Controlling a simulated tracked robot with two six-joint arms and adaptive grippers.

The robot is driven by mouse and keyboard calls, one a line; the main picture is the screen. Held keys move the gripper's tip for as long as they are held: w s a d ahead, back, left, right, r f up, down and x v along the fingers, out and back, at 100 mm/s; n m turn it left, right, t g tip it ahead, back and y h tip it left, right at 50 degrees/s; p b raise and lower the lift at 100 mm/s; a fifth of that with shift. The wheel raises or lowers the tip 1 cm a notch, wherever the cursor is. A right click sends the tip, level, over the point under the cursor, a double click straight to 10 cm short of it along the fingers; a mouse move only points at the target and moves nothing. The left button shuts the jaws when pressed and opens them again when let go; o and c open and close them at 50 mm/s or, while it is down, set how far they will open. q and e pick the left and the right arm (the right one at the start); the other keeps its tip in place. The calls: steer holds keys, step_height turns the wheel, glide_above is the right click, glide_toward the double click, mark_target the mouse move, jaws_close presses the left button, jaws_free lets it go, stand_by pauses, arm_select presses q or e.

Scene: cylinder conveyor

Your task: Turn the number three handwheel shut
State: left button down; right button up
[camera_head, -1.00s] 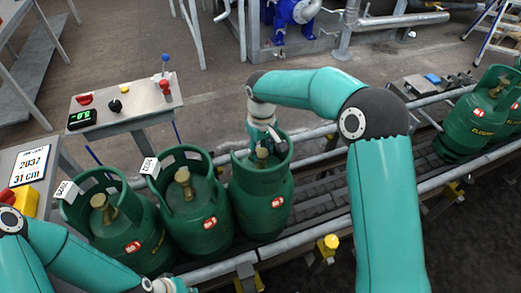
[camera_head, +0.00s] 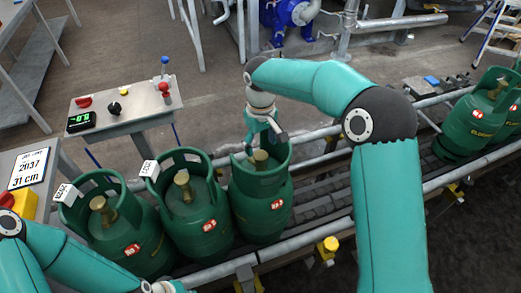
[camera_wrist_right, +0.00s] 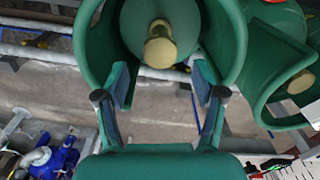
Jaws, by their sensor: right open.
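Three green gas cylinders stand in a row on the conveyor, each with a brass valve inside its collar: a left one (camera_head: 120,238), a middle one (camera_head: 196,222) and a right one (camera_head: 262,205). My left gripper (camera_head: 167,287) is partly cut off at the bottom edge.
More green cylinders (camera_head: 468,125) stand farther right on the conveyor, with a clear stretch of rollers (camera_head: 330,195) between. A control panel (camera_head: 140,108) with buttons and a display stands behind the row. A sign (camera_head: 29,168) reads 2037, 31 cm.

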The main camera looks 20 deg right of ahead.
mark_target(261, 155)
step_height(261, 155, up, 8)
stand_by(0.7)
